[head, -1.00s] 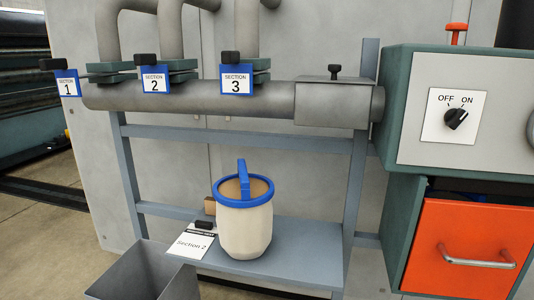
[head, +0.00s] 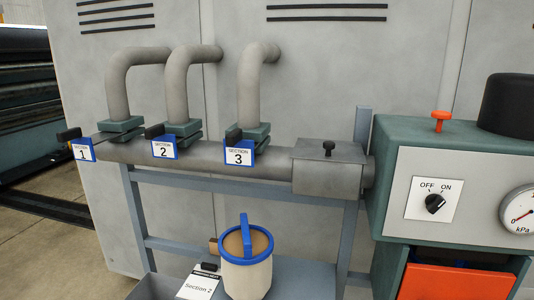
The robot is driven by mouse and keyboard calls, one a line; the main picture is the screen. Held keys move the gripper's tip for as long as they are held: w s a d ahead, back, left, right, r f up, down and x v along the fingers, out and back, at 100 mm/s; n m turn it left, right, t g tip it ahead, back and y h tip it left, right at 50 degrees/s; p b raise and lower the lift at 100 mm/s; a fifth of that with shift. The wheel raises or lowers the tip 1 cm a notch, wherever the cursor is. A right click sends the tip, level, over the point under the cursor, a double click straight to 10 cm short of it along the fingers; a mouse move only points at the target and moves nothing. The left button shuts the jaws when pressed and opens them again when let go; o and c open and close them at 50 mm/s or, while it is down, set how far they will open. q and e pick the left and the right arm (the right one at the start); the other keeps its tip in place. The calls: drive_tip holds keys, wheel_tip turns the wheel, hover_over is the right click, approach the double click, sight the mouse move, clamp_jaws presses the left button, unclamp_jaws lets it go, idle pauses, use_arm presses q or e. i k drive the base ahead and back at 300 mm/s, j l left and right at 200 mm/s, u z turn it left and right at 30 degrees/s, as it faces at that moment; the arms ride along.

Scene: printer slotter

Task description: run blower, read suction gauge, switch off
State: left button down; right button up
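The blower's teal and grey cabinet (head: 393,215) stands at the right in the head view. Its black rotary switch (head: 435,203) sits on a white plate marked OFF and ON; I cannot tell for sure which label the knob points to. Neither gripper is in view.
A cream canister (head: 247,277) with a blue rim and handle stands on the lower shelf. A red knob (head: 441,117) tops the cabinet. An orange drawer (head: 455,283) is below. A grey bin (head: 150,288) is at the bottom.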

sight(435, 202)
drive_tip(key=z, duration=1.05)
